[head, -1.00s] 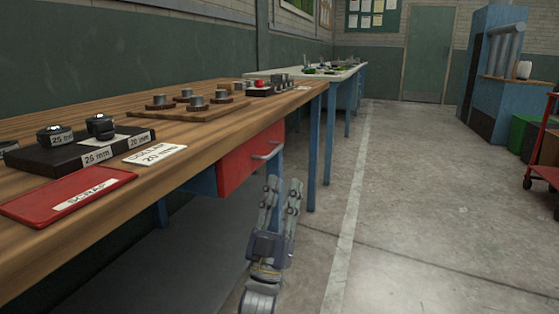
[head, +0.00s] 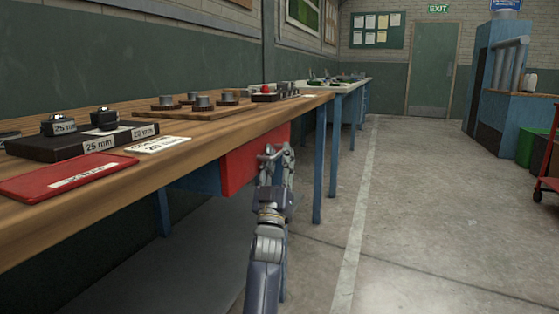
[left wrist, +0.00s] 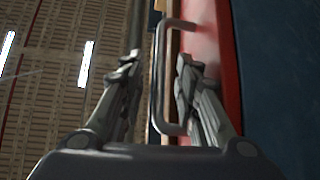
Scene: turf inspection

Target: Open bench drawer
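The red drawer (head: 240,164) sits under the wooden bench top, its front close beneath the bench edge, with no visible gap. Its grey metal bar handle shows in the left wrist view (left wrist: 157,85), standing off the red front. My left gripper (head: 277,156) is at the handle in the head view and partly hides it. In the left wrist view my left gripper (left wrist: 157,65) is open, one finger on each side of the handle bar. The right finger lies between bar and drawer front. I cannot tell whether either finger touches the bar. My right gripper is not in view.
Blue bench legs (head: 319,175) stand behind my left gripper. The floor to the right is clear up to a red cart (head: 550,165).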

